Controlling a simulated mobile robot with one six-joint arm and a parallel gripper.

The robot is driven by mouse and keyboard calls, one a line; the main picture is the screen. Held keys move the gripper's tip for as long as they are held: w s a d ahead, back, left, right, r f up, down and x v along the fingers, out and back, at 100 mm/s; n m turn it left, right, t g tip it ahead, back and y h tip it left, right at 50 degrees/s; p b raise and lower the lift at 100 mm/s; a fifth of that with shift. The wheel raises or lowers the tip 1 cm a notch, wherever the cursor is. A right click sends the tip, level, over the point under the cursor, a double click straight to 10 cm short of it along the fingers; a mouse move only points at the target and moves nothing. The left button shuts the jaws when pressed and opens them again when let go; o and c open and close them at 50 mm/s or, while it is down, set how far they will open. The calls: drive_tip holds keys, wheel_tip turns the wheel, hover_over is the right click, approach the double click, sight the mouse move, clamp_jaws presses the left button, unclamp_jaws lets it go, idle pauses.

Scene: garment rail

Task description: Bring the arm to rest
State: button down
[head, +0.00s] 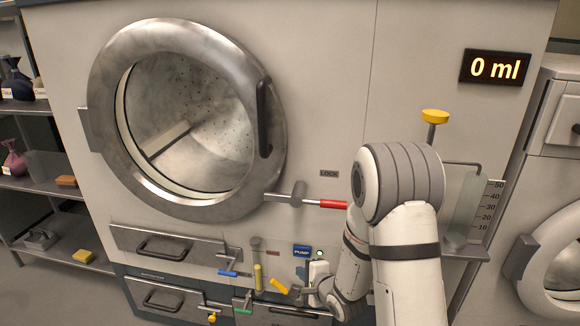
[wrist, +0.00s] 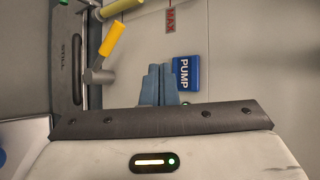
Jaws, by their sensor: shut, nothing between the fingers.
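My arm reaches down along the right of the machine front. My gripper (head: 301,272) is low in the head view, partly hidden by its own wrist, just below the blue PUMP button (head: 302,252). In the wrist view my gripper's blue-grey fingers (wrist: 159,85) are together with nothing between them. The PUMP button (wrist: 186,76) shows right beside the fingertips there; I cannot tell whether they touch it.
A yellow-handled lever (head: 279,286) is close left of my gripper. A red-handled lock lever (head: 326,203) sticks out near my arm. The round door (head: 258,100) shows an empty drum. A graduated gauge (head: 490,205) stands right of my arm.

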drive_tip(key=s+d+r+n+g+h+p, duration=0.1)
drive_tip(key=s+d+r+n+h+p, duration=0.2)
drive_tip(key=r, duration=0.4)
drive_tip(key=s+d+r+n+g+h+p, duration=0.1)
drive_tip(key=s+d+r+n+p, duration=0.2)
drive_tip(key=r, duration=0.5)
drive_tip(key=s+d+r+n+g+h+p, duration=0.1)
drive_tip(key=s+d+r+h+p, duration=0.15)
drive_tip(key=r+p, duration=0.35)
drive_tip(key=s+d+r+n+g+p, duration=0.2)
drive_tip(key=s+r+n+g+p, duration=0.3)
drive_tip(key=s+r, duration=1.2)
drive_tip(key=s+n+p, duration=0.1)
drive_tip(key=n+p, duration=0.1)
drive_tip(key=n, duration=0.1)
drive_tip(key=shift+s+r+g, duration=0.25)
drive_tip(key=shift+s+g, duration=0.15)
